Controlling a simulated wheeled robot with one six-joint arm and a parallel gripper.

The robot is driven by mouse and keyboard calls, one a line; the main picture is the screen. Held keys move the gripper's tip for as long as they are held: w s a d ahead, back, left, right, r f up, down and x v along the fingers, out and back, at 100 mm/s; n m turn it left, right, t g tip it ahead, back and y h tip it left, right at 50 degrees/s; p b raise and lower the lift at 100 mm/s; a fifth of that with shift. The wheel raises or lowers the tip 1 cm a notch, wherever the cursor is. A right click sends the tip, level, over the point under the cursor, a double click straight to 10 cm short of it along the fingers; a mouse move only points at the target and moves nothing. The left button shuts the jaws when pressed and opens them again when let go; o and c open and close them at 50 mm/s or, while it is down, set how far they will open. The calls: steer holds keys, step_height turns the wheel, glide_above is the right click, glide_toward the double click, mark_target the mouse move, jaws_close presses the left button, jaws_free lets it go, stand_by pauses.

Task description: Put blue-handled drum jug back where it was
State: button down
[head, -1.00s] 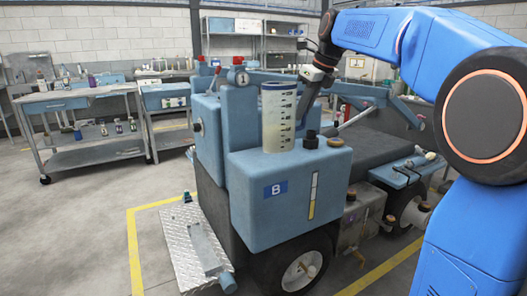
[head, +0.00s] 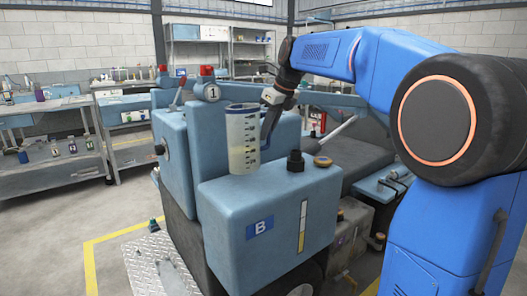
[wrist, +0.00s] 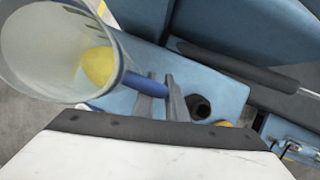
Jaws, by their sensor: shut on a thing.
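The drum jug (head: 243,140) is a tall, see-through measuring jug with dark marks and a blue rim. In the head view it shows upright above the blue tank marked B (head: 262,205), and I cannot tell there whether it touches the tank. My gripper (head: 272,118) is at the jug's right side, shut on its blue handle. In the wrist view the jug (wrist: 62,50) fills the upper left, with something yellow seen at its bottom. The gripper fingers (wrist: 168,103) close around the blue handle (wrist: 143,85).
A black cap (head: 295,161) and a brass cap (head: 323,161) stand on the tank's top, right of the jug. A tank marked 1 (head: 180,130) rises behind left. A metal bench (head: 60,160) with bottles stands far left. Yellow floor lines surround the cart.

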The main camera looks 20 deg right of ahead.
mark_target(268, 145)
steer(key=shift+f, duration=2.65)
steer(key=c, duration=1.8)
jaws_free()
steer(key=shift+o, duration=0.2)
steer(key=v, duration=1.2)
steer(key=s+a+f+n+h, duration=0.1)
steer(key=s+f+n, duration=1.3)
steer(key=s, duration=0.3)
steer(key=s+a+f+n+t+h, duration=0.1)
steer(key=s+f+n, duration=1.4)
steer(key=s+f, duration=0.1)
steer(key=shift+s+n+h, duration=0.3)
steer(key=shift+s, duration=0.45)
